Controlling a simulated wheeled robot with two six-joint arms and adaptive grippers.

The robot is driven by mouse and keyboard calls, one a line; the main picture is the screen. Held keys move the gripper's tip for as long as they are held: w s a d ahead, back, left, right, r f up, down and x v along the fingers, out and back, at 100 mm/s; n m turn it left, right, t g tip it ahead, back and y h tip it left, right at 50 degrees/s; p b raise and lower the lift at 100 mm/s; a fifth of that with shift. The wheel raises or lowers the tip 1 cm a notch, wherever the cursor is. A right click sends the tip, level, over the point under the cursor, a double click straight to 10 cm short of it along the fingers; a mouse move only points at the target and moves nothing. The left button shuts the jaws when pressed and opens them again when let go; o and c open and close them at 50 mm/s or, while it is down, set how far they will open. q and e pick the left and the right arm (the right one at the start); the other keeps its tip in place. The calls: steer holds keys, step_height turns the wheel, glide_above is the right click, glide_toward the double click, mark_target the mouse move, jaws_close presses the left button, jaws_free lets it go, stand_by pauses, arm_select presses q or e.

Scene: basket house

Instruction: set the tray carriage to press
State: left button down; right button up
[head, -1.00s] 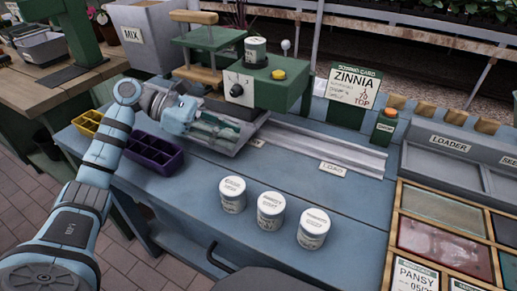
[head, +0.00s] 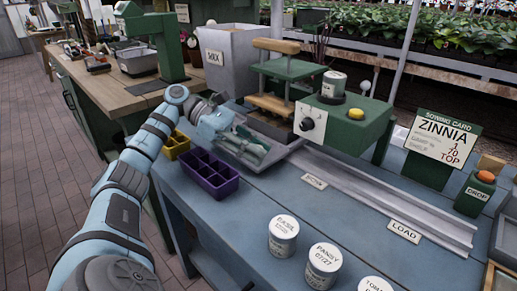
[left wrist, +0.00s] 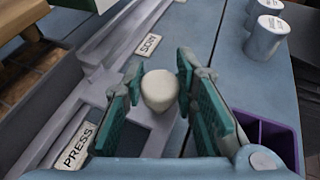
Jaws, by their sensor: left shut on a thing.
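The grey tray carriage (head: 283,152) sits at the left part of its rail (head: 385,203), beside the green press frame with its wooden platen (head: 270,103). My left gripper (head: 252,150) is at the carriage's near side, shut on a pale rounded knob (left wrist: 159,90) seen between its teal fingers in the left wrist view. In that view the knob lies between the PRESS label (left wrist: 76,146) and the SOW label (left wrist: 148,45). The LOAD label (head: 405,231) is farther right along the rail. The fingers hide part of the carriage. My right gripper is out of view.
A purple cell tray (head: 210,175) and a yellow one (head: 177,146) stand just left of my gripper. Several white tins (head: 283,237) stand along the front. A ZINNIA card (head: 443,140) and a DROP button box (head: 475,193) are at right.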

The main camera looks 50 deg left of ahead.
arm_select(q)
steer(key=c, duration=1.3)
jaws_free()
step_height(320, 180, up, 10)
steer(key=shift+f, duration=0.1)
